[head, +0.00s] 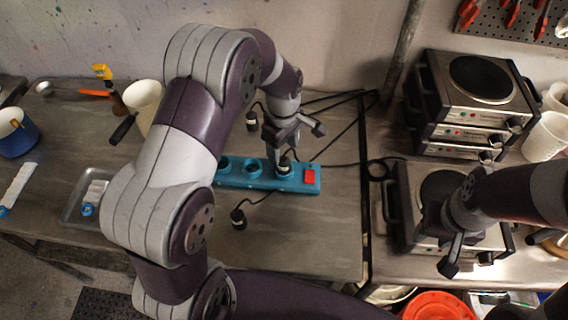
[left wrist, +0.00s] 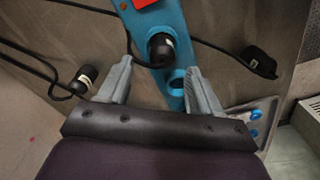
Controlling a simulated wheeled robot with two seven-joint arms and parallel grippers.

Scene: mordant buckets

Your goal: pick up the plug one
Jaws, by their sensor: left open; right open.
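A blue power strip (head: 232,172) with a red switch lies on the left table. A black plug (head: 284,168) with a pale band stands in its socket nearest the switch; it also shows in the left wrist view (left wrist: 160,48). A second plug (head: 252,121) lies behind the strip and a third (head: 238,218) in front of it. No number is readable on any plug. My left gripper (head: 294,138) is open above the strip; in the left wrist view its fingers stand apart, with the socketed plug beyond the gap between them. My right gripper (head: 478,256) is open over the front hotplate.
Black cables run behind the strip towards the right. Stacked hotplates (head: 470,110) stand at the back right, a single hotplate (head: 402,205) in front. A metal tray (head: 75,208), a white jug (head: 143,98) and a blue cup (head: 18,135) are on the left. The table's front is clear.

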